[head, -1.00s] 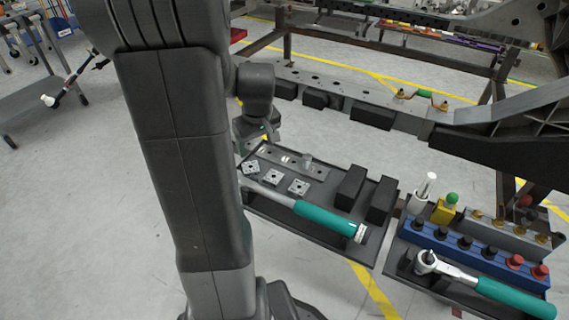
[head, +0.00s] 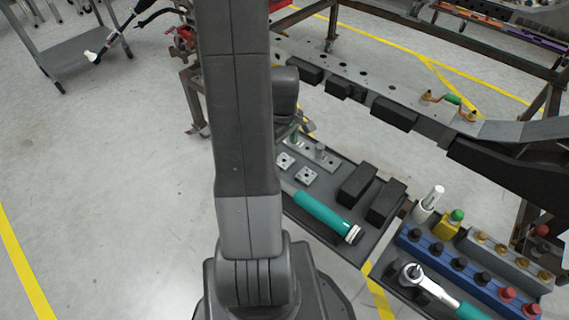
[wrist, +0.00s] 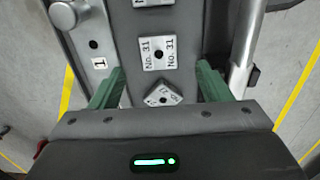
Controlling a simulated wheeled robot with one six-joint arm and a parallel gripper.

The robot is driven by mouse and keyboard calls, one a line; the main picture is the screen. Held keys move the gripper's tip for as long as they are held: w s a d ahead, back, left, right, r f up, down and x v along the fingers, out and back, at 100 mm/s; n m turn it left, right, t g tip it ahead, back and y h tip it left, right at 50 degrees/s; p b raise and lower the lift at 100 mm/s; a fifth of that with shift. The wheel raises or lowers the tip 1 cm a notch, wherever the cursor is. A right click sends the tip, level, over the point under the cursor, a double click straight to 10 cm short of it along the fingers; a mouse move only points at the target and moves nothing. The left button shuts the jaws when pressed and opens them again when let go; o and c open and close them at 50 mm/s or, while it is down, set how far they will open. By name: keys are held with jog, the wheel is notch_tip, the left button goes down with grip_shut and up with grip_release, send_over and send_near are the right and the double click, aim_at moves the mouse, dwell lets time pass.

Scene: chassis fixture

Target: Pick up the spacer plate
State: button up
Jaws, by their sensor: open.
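Small square metal plates with a centre hole lie on a dark tray (head: 350,160); they look like the spacer plates. In the head view one plate (head: 285,160) and another plate (head: 307,176) show, and my arm hides others. In the wrist view a plate marked "No. 31" (wrist: 158,53) lies squarely ahead. A turned plate (wrist: 163,94) lies nearer, partly covered by my gripper body, and another (wrist: 152,2) is cut by the top edge. My gripper (wrist: 160,68) is open, its green fingers on either side of the row, with nothing held.
A metal strip (wrist: 95,50) with a round knob lies left of the plates, and a metal tool shaft (wrist: 243,50) lies right. A teal-handled tool (head: 325,214) and black blocks (head: 357,184) share the tray. A steel chassis beam (head: 340,85) runs behind.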

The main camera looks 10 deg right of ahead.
jog(key=shift+d+f+b, duration=0.1)
jog(key=shift+f+b, duration=0.8)
jog(key=shift+f, duration=1.9)
jog(key=shift+c, duration=0.4)
jog(key=shift+w, duration=0.1)
jog(key=c, duration=1.4)
notch_tip(320, 180, up, 10)
jog(key=p, duration=0.3)
jog(key=shift+r, duration=0.15)
notch_tip(320, 180, up, 4)
jog(key=p, duration=0.4)
send_over(284, 160)
jog(key=shift+r, duration=0.2)
